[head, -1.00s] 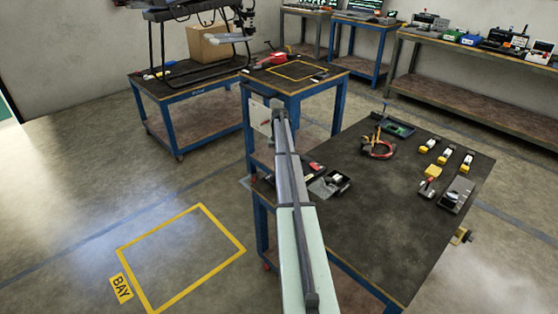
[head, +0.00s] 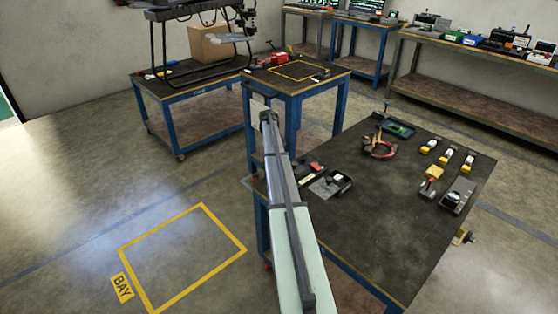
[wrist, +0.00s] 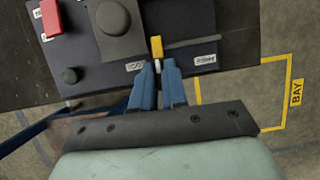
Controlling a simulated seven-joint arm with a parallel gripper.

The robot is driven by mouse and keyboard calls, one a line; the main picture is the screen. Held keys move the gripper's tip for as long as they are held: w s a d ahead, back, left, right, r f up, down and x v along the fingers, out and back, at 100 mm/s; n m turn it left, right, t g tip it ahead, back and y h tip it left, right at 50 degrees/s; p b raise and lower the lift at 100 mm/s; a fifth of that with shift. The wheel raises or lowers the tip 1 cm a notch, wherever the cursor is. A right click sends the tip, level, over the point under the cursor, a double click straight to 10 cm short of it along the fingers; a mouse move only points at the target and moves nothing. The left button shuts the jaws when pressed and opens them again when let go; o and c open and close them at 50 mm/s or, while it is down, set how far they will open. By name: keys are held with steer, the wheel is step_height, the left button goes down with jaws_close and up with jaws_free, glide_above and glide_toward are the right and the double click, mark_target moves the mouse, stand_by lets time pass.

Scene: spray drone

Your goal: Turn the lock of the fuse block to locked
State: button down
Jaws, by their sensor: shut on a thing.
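In the wrist view my gripper (wrist: 162,66) has its two blue fingers close together. They are shut on the small lock (wrist: 156,46), whose yellow end stands just beyond the fingertips with a white bit between them. The lock sits at the edge of the dark grey fuse block (wrist: 95,55). Small white labels with marks too small to read lie on either side of the lock. I cannot tell whether the lock is at its locked mark.
The fuse block carries a large dark knob (wrist: 113,18) and a smaller one (wrist: 70,75). A red block (wrist: 50,18) is at upper left. In the head view the workbench (head: 370,225) has a clear middle, with pliers (head: 380,147) and yellow-and-white parts farther off.

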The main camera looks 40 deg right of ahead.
steer(key=shift+n, duration=0.3)
steer(key=c, duration=1.2)
jaws_free()
steer(key=shift+o, duration=0.2)
steer(key=v, duration=1.3)
steer(key=shift+a+r, duration=0.15)
steer(key=shift+r, duration=0.2)
steer(key=shift+w, duration=0.1)
